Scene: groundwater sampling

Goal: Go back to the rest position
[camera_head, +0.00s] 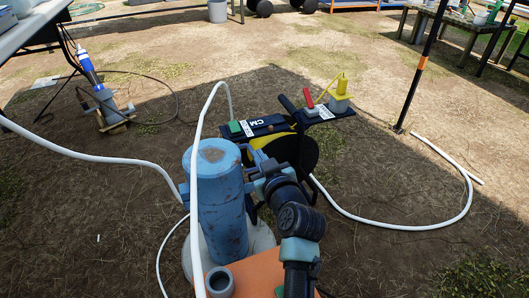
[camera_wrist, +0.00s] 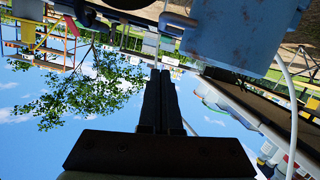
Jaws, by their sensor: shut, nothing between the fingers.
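My gripper (camera_wrist: 160,75) is shut and empty in the wrist view, its two dark fingers pressed together. That view is upside down, with sky and a tree behind the fingers. In the head view my arm bends near the blue well pipe (camera_head: 222,215); the fingers cannot be made out there. The blue surface at the top right of the wrist view (camera_wrist: 240,32) seems to be the same pipe. The fingers look clear of it.
White hose (camera_head: 95,157) crosses the ground on both sides. A blue-and-white device (camera_head: 92,75) stands at left. A dark pole (camera_head: 422,67) rises at right. Bare ground lies at lower left.

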